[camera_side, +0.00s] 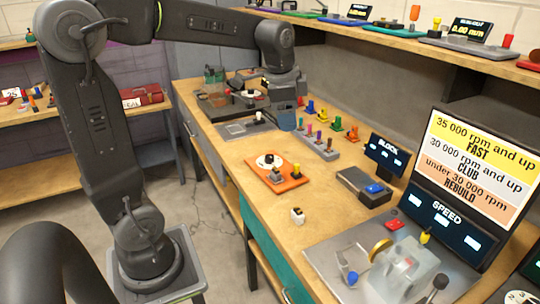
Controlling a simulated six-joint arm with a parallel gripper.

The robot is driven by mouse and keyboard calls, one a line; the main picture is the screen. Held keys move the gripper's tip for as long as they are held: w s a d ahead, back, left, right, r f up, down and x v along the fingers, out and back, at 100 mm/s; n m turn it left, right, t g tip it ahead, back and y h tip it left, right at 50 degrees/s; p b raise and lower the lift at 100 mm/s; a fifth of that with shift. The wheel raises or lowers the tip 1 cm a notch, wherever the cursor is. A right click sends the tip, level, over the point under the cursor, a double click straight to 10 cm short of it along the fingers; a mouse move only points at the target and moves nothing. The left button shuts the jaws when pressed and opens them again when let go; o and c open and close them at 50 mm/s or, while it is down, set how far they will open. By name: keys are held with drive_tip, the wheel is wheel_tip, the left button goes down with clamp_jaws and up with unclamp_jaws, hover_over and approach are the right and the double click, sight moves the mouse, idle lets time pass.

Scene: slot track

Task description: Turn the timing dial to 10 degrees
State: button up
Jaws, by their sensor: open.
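A round white dial with a dark centre (268,160) sits on an orange board (291,183) in the middle of the bench; it may be the timing dial, but no label on it is readable. Its angle cannot be read. My gripper (287,122) points down over the bench behind the board, beside a grey plate (236,130). It is apart from this dial and nothing shows held in it. Its jaws are open, though the fingertips are small and hard to make out. Another pale dial (250,93) lies farther back on dark equipment.
Bare wood surrounds the orange board.

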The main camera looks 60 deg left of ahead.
drive_tip(key=w+a+f+m+g, duration=0.2)
drive_tip(key=w+a+f+m, duration=0.2)
drive_tip(key=w+a, duration=0.5)
drive_tip(key=m+g+h, duration=0.1)
drive_tip(key=m, duration=0.3)
approach(270, 156)
wheel_tip(270, 156, down, 9)
drive_tip(key=shift+s+f, duration=0.15)
drive_tip(key=c, duration=0.9)
